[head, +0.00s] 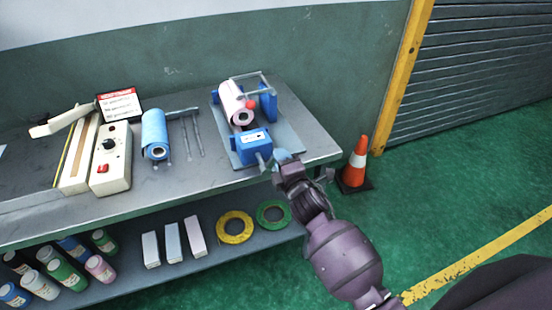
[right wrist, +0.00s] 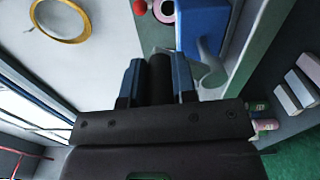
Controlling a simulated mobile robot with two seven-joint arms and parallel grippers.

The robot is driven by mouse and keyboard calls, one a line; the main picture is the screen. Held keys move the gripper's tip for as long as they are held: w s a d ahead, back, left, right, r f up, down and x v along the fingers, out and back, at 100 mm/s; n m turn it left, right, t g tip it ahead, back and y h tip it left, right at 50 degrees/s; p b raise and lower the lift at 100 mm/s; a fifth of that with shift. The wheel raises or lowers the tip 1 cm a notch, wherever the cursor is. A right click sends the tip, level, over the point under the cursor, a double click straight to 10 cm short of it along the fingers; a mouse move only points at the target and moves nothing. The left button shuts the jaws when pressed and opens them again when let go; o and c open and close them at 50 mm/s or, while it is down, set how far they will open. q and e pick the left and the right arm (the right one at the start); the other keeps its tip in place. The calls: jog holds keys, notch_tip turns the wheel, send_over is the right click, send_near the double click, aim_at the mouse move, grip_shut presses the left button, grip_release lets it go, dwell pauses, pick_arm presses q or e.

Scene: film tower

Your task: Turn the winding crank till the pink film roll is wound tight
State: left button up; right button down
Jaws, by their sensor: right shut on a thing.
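The pink film roll (head: 232,97) lies on a blue winder (head: 254,148) at the right end of the bench. A red ball (head: 250,104) is beside the roll. The grey crank (head: 261,161) comes off the front of the winder's blue box. My right gripper (head: 281,156) is at the crank. In the right wrist view, its blue fingers (right wrist: 158,82) are shut on the dark crank handle (right wrist: 160,72). The grey crank arm (right wrist: 210,72) shows beside them. The pink roll's end (right wrist: 163,11) shows at the top. How tightly it is wound cannot be told.
A blue roll (head: 154,133), a cream control box (head: 112,160) and a red-white sign (head: 120,105) are on the bench. The lower shelf holds bottles, cartons and a yellow ring (head: 234,227). An orange cone (head: 355,165) stands right of the bench.

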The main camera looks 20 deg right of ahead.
notch_tip(320, 180, down, 10)
jog(key=d+m, duration=0.2)
jog(key=m, duration=1.5)
jog(key=shift+d+r+m, duration=0.15)
jog(key=shift+d+m, duration=0.2)
jog(key=shift+m, duration=0.05)
jog(key=c, duration=0.9)
grip_release()
jog(key=s, duration=1.1)
jog(key=shift+d, duration=0.15)
